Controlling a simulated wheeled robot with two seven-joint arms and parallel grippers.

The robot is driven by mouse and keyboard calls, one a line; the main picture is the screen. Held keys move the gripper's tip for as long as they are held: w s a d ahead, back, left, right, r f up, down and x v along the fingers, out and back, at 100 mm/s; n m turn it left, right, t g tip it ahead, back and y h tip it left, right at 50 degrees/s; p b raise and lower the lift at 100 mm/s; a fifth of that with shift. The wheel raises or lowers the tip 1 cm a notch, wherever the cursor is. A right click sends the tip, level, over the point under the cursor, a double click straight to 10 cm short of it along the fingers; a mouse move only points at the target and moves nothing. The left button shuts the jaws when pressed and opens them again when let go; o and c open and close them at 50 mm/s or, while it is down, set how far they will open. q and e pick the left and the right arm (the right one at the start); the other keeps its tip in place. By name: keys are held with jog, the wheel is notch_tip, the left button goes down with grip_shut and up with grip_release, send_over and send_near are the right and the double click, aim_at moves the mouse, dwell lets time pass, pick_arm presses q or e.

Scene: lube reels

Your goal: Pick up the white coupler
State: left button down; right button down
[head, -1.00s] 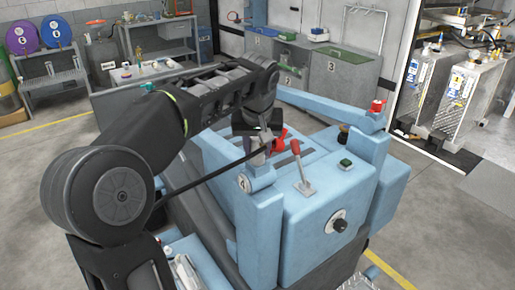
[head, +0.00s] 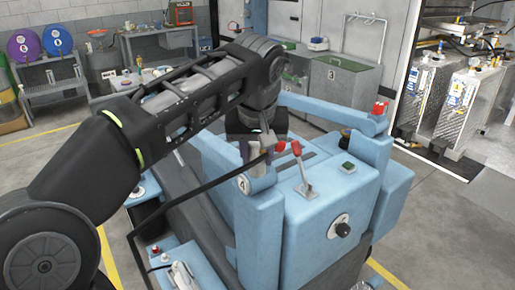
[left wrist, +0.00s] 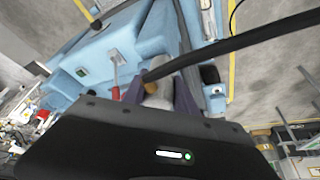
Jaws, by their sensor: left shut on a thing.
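The white coupler (left wrist: 160,92) shows in the left wrist view as a pale cylinder with a brass-coloured end, the black hose running from it to the upper right. My left gripper (left wrist: 160,88) is shut on it, one purplish finger on each side. In the head view the left gripper (head: 256,150) is over the top of the blue machine's near post, with the coupler (head: 257,168) partly visible below it. Whether the coupler still touches the post cannot be told. My right gripper is in neither view.
The blue machine (head: 320,205) has a red-handled lever (head: 303,170) close to the right of the left gripper, a green button (head: 347,166) and a dark knob (head: 342,229). The black hose (head: 185,204) runs down to the lower left. Grey bins and shelves stand behind.

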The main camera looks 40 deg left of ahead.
pick_arm(q)
jog(key=s+d+p, duration=0.2)
jog(key=s+d, duration=0.3)
jog(key=s, duration=0.2)
jog(key=shift+d, duration=0.25)
dwell(0.3)
